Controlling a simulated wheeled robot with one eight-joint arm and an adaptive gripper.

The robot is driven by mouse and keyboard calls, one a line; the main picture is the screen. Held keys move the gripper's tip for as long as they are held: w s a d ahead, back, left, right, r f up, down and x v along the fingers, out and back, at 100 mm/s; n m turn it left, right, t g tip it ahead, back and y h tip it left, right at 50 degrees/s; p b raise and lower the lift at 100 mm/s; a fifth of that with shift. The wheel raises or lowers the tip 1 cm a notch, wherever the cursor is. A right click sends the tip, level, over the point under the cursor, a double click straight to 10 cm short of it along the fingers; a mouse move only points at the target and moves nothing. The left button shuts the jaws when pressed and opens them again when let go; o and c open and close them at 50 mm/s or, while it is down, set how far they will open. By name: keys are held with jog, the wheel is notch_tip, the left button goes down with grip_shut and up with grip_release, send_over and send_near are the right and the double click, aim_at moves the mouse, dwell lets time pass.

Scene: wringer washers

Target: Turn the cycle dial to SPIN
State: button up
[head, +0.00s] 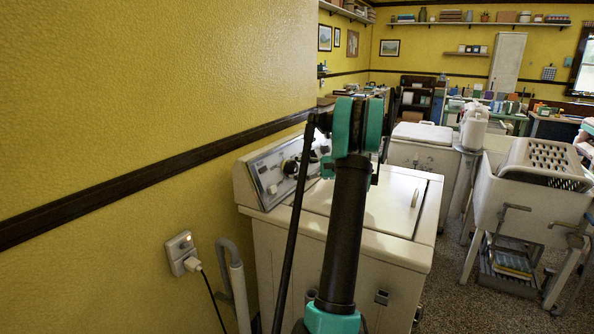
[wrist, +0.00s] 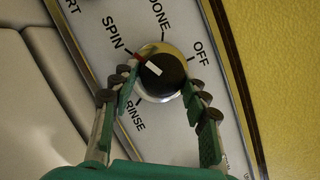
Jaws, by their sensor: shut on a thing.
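The cycle dial (wrist: 163,77) is a round knob with a dark face, a shiny metal rim and a white pointer bar. The bar points up-left towards the red mark and the SPIN label (wrist: 113,36). DONE, OFF and RINSE are printed around it. My gripper (wrist: 160,84) is shut on the dial, one finger on its left side and one on its right. The dial sits on the washer's control panel (wrist: 95,52); in the head view the panel (head: 267,178) is partly hidden by my arm.
The white washer (head: 408,262) stands by the yellow wall (head: 120,90), its lid closed. A wall outlet (head: 180,250) with a plugged cord and a grey pipe (head: 238,285) are at its left. A tub with a slatted basket (head: 548,160) stands to the right.

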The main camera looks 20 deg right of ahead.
jog(key=shift+w+a+r+n, duration=0.15)
jog(key=shift+w+n, duration=0.1)
jog(key=shift+n, duration=0.25)
jog(key=o, duration=1.1)
jog(key=v, duration=1.2)
